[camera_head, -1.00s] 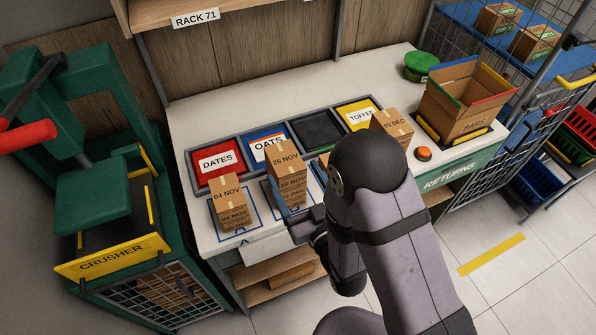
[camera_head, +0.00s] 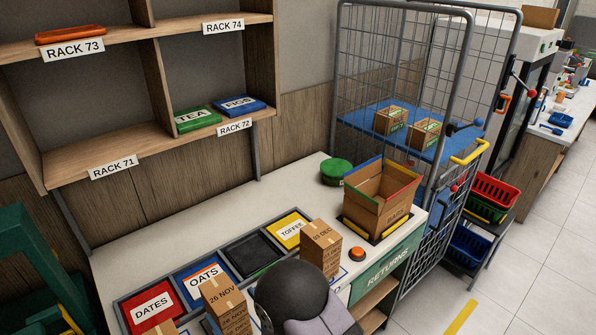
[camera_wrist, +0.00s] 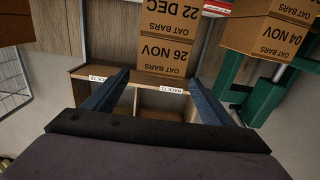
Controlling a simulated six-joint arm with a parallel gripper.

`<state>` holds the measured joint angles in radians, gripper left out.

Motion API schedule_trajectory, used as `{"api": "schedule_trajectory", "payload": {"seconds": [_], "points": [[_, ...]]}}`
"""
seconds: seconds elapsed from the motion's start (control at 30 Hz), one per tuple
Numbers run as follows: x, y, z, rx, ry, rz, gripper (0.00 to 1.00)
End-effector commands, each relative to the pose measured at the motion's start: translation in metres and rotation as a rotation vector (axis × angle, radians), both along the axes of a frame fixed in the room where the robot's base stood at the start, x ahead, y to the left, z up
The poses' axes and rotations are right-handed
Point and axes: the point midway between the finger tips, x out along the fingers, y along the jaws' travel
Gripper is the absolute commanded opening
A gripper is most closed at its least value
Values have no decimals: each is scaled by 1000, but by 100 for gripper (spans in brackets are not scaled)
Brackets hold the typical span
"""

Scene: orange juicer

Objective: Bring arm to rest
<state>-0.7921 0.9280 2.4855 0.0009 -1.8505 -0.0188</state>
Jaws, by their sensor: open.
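My gripper (camera_wrist: 160,92) shows in the wrist view as two dark blue fingers, spread apart with nothing between them. Just above the fingers in that view is a stack of oat bars boxes (camera_wrist: 167,45) marked 26 NOV and 22 DEC, lettered upside down. The fingers appear clear of it. Another oat bars box (camera_wrist: 270,35) marked 04 NOV is at the upper right. In the head view my dark rounded arm joint rises at the bottom, in front of the counter (camera_head: 300,190); my gripper is hidden there. The 26 NOV stack (camera_head: 224,305) stands left of my arm.
A box (camera_head: 321,245) marked 19 DEC stands close behind my arm. Bins for dates (camera_head: 152,308), oats (camera_head: 205,276) and toffee (camera_head: 290,232) line the counter. An open carton (camera_head: 382,195), red button (camera_head: 357,254) and green round container (camera_head: 336,172) are at right.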

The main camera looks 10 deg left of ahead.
Motion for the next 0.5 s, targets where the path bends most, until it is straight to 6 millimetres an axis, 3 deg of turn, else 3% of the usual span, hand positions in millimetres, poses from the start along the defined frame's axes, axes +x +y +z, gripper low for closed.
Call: {"api": "schedule_trajectory", "payload": {"seconds": [0.33, 0.43, 0.5], "points": [[67, 21, 47, -142, -40, -21, 77], [92, 17, 66, -223, -40, -36, 77], [106, 0, 67, -289, 3, -67, 77]]}}
